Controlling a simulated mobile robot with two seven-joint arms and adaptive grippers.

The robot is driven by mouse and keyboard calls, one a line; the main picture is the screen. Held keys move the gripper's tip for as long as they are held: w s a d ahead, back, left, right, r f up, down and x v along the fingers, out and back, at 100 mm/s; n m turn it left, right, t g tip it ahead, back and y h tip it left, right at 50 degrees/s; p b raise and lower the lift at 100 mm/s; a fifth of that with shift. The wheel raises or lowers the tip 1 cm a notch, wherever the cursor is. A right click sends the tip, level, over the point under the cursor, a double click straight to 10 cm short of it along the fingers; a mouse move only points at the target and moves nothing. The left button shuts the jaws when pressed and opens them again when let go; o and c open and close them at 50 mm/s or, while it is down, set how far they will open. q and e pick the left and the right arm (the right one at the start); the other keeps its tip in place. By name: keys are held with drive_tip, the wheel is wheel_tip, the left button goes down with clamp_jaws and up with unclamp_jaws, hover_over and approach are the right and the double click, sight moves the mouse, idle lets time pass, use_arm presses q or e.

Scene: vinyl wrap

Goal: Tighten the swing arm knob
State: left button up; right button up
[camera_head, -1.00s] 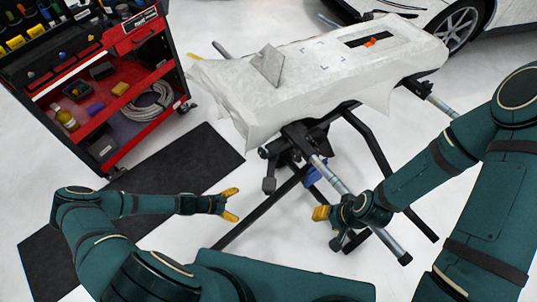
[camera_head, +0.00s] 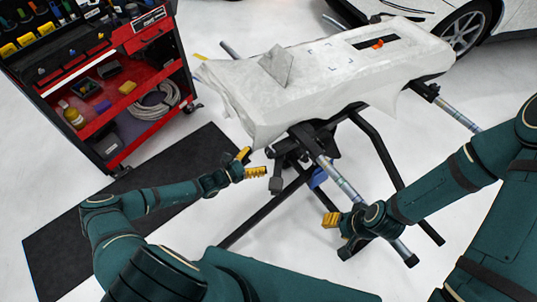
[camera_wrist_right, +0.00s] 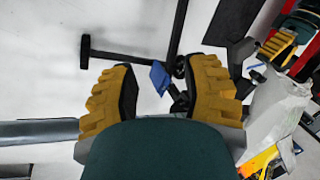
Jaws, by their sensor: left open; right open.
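The stand holds a draped white panel (camera_head: 340,75) on a black and metal frame. Dark knob-like parts (camera_head: 275,185) hang under its near left end, and a blue part (camera_head: 318,178) sits beside them; I cannot tell which is the swing arm knob. My left gripper (camera_head: 251,163), yellow-fingered, is open and empty, just left of these dark parts. My right gripper (camera_head: 331,220) is open beside the stand's metal tube (camera_head: 345,188), below the blue part. In the right wrist view, its yellow fingers are spread (camera_wrist_right: 160,88), with the blue part (camera_wrist_right: 158,77) showing beyond the gap.
A red tool cart (camera_head: 125,90) stands at the upper left. A black mat (camera_head: 140,190) lies on the floor beneath my left arm. A white car (camera_head: 470,25) is at the upper right. Black stand legs (camera_head: 380,165) spread over the pale floor.

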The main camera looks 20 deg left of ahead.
sight(267, 154)
use_arm(q)
drive_tip(key=shift+b+x, duration=0.35)
drive_tip(key=shift+x, duration=2.3)
